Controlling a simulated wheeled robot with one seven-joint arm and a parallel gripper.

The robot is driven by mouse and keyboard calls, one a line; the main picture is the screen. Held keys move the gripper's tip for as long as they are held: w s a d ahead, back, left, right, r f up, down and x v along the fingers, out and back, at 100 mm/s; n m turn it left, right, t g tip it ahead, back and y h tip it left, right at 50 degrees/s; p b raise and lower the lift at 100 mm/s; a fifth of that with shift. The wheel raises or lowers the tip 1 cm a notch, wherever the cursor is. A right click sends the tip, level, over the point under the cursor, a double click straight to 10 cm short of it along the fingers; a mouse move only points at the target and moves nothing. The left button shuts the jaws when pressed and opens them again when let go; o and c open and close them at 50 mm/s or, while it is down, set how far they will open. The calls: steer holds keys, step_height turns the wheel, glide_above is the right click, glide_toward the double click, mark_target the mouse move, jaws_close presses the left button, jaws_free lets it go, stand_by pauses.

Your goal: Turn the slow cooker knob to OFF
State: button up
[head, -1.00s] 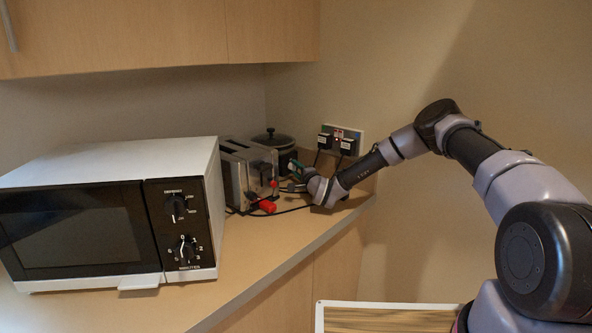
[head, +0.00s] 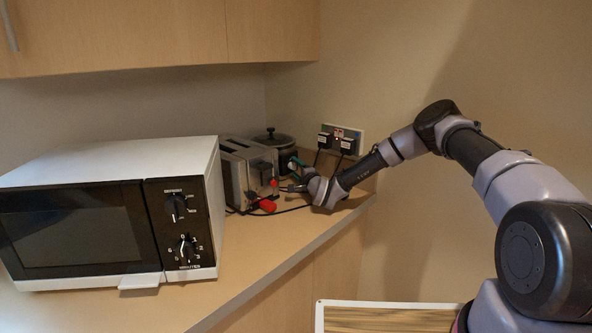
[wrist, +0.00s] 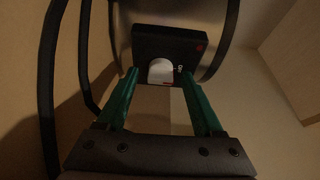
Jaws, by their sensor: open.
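The slow cooker (head: 272,138), dark with a lidded top, stands in the back corner of the counter, partly behind the toaster. In the wrist view its black control panel (wrist: 150,45) is straight ahead, with a pale knob (wrist: 160,70) at its lower middle. A red mark and a small white mark show on the panel to the right of the knob. My gripper (wrist: 161,76) is open, with one green finger on each side of the knob. I cannot tell whether the fingers touch it. In the head view my gripper (head: 293,163) is at the cooker's front, partly hidden by my wrist.
A metal toaster (head: 240,178) with red parts stands left of my gripper. A white microwave (head: 110,165) with two knobs fills the left counter. Plugs in a wall socket (head: 340,142) are behind my wrist. Black cables (wrist: 47,90) hang at the left of the wrist view.

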steer(key=v, duration=1)
steer(key=shift+s+d, duration=0.15)
steer(key=shift+s, duration=0.2)
steer(key=shift+r+n, duration=0.35)
steer(key=shift+n, duration=0.15)
steer(key=s+d+r+n+g+h, duration=0.35)
steer(key=s+d+r, duration=0.25)
steer(key=d+r, duration=0.5)
steer(key=s+d+r+n+g+h, duration=0.4)
steer(key=s+d+r, duration=0.4)
steer(key=r, duration=0.4)
steer(key=s+d+r, duration=0.3)
steer(key=s, duration=0.5)
steer(key=s+d+r, duration=0.3)
steer(key=s+r, duration=0.1)
steer(key=s, duration=0.5)
steer(key=s+d+r+g, duration=0.1)
steer(key=s+d+r, duration=0.2)
steer(key=s, duration=0.5)
steer(key=shift+s+r+m+y, duration=0.25)
steer(key=shift+r+m+y, duration=0.1)
steer(key=shift+r, duration=0.3)
